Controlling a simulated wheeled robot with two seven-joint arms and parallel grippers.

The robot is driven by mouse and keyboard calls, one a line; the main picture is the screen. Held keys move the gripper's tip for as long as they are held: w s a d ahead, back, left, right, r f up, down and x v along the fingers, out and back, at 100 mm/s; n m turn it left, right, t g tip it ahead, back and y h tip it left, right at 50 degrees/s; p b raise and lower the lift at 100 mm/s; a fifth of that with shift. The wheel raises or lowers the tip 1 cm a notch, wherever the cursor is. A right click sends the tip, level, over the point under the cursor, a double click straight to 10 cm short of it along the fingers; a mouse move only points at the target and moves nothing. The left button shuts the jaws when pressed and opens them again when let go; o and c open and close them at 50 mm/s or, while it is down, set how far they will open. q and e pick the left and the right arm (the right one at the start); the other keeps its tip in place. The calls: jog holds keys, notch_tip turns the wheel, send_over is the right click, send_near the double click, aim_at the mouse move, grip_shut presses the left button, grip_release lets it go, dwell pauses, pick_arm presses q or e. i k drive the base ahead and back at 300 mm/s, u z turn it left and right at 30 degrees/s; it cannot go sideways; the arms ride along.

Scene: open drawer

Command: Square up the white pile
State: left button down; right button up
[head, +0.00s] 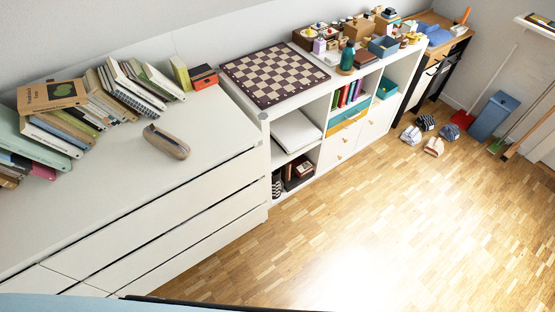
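A white pile (296,132) lies flat in the upper left compartment of the white shelf unit (262,128), below the chessboard. Its front edge shows at the compartment opening. The shelf top hides its back, and the single layers are too small to tell apart. Neither of my grippers shows in the head view.
A chessboard (275,75) lies on the shelf unit, with a green bottle (347,56) and several small boxes to its right. The white dresser (100,205) at left carries leaning books (135,85) and a brown case (166,141). The wooden floor (390,230) ahead is clear.

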aim_at(294, 131)
jog(key=z, duration=1.25)
jog(key=i, duration=1.4)
jog(key=u, duration=0.9)
jog(key=i, duration=0.55)
jog(key=u, duration=0.6)
